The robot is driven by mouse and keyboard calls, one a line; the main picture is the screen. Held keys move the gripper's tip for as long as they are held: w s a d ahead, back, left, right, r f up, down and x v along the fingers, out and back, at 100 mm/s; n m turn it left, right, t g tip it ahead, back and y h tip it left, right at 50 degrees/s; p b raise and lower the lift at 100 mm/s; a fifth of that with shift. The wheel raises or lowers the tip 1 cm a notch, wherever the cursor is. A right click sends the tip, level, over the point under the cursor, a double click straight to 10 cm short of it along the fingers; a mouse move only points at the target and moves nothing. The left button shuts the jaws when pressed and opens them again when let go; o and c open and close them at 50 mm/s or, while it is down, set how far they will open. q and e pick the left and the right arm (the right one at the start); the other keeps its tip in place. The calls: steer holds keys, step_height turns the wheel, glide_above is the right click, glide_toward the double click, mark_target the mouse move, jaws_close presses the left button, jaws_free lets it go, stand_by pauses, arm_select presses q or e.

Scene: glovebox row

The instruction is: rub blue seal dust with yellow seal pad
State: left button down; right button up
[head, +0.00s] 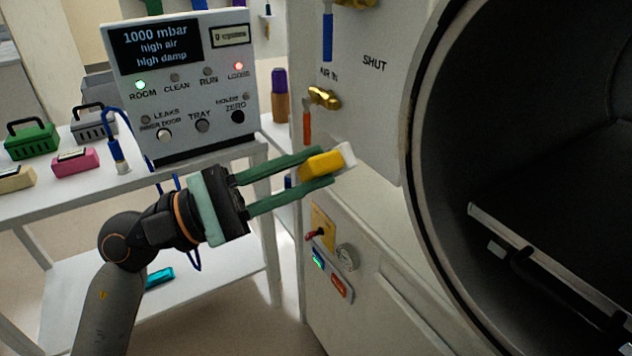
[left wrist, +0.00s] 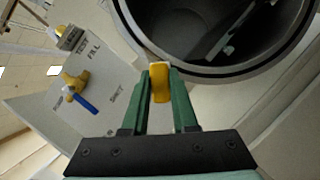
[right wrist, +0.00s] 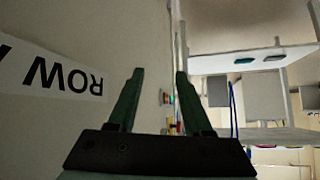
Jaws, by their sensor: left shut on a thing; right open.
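The yellow seal pad (head: 320,165), yellow with a white face at its far end, is held between the fingertips of my left gripper (head: 327,166). In the left wrist view the pad (left wrist: 160,84) sticks out a little past the fingertips, just short of the round opening's rim (left wrist: 215,76). In the head view the pad is left of the dark rim (head: 410,150), apart from it. I cannot make out any blue dust on the rim. My right gripper (right wrist: 160,74) is open and empty; it shows only in the right wrist view.
A control box (head: 185,85) with lights and knobs stands on a white table (head: 215,163) at left, with green, grey and pink cases. The white wall (head: 365,110) carries brass valves (head: 323,98) and blue and orange handles. A tray (head: 510,235) lies inside the dark chamber.

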mark_target(346, 158)
arm_select(q)
steer(key=shift+w+d+r+p, duration=0.2)
steer(key=shift+w+d+p, duration=0.15)
steer(key=shift+w+d, duration=0.15)
steer(key=shift+w+d+p, duration=0.2)
steer(key=shift+w+d, duration=0.15)
steer(key=shift+d, duration=0.25)
steer(key=shift+w+d+p, duration=0.15)
steer(key=shift+w+d, duration=0.2)
steer(key=shift+d, duration=0.2)
steer(key=shift+w+d+f, duration=0.15)
steer(key=shift+w+d, duration=0.3)
steer(key=shift+d, duration=0.2)
steer(key=shift+w+d, duration=0.6)
steer(key=shift+d, duration=0.25)
